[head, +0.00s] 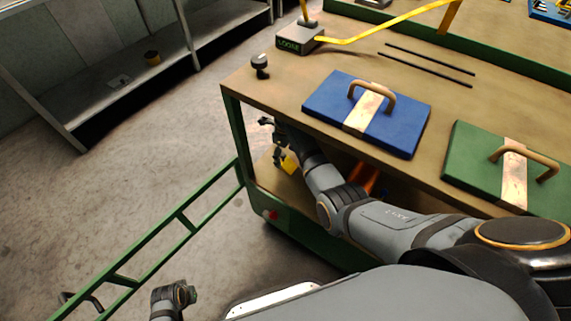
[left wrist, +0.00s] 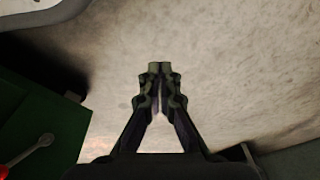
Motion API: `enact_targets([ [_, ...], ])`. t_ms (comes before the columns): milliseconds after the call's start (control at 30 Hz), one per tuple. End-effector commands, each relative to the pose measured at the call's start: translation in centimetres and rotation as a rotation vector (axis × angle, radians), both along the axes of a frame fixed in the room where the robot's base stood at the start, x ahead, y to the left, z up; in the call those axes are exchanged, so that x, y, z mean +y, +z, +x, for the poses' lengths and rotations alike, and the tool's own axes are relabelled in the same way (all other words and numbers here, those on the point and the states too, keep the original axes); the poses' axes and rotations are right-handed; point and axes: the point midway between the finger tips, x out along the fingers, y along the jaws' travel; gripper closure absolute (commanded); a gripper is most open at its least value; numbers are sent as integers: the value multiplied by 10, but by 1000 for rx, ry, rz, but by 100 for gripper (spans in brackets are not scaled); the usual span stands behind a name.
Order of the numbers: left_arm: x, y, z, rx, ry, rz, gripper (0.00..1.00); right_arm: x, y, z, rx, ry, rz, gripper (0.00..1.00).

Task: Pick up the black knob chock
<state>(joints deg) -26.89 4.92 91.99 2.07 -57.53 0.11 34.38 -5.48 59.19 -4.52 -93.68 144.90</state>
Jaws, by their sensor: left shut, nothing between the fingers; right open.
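The black knob chock (head: 260,66) stands upright near the left corner of the tabletop in the head view, with a dark round knob on top. My right gripper (head: 272,141) is open and empty. It appears below the tabletop's left edge, in front of the lower shelf, apart from the chock. My left gripper (left wrist: 160,68) is shut with nothing between its fingertips in the left wrist view, over bare floor. The chock does not show in that view.
A blue die (head: 338,92) and a green die (head: 480,165) with handles lie on the workbench (head: 292,75). A grey block (head: 298,38) with a yellow bar stands behind the chock. A green rail frame (head: 180,217) crosses the floor at left. Open floor (head: 130,170) lies beyond.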

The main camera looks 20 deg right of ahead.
Motion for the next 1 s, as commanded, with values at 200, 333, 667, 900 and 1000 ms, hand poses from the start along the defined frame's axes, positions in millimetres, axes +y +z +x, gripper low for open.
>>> enact_targets([
  [200, -10, 33, 10, 4, -4, -18, 100, -1, -35, -3, 1, 0, -1, 26],
  [333, -12, 43, 11, 9, -6, -20, 100, -1, -40, -3, 0, 0, 0, 26],
  [667, -12, 44, 11, 9, -6, -20, 100, -1, -39, -3, 0, 0, 0, 44],
  [900, -12, 44, 11, 9, -6, -21, 100, -1, -39, -3, 0, 1, 0, 77],
  [1000, -12, 44, 11, 9, -6, -21, 100, -1, -39, -3, 0, 1, 0, 86],
])
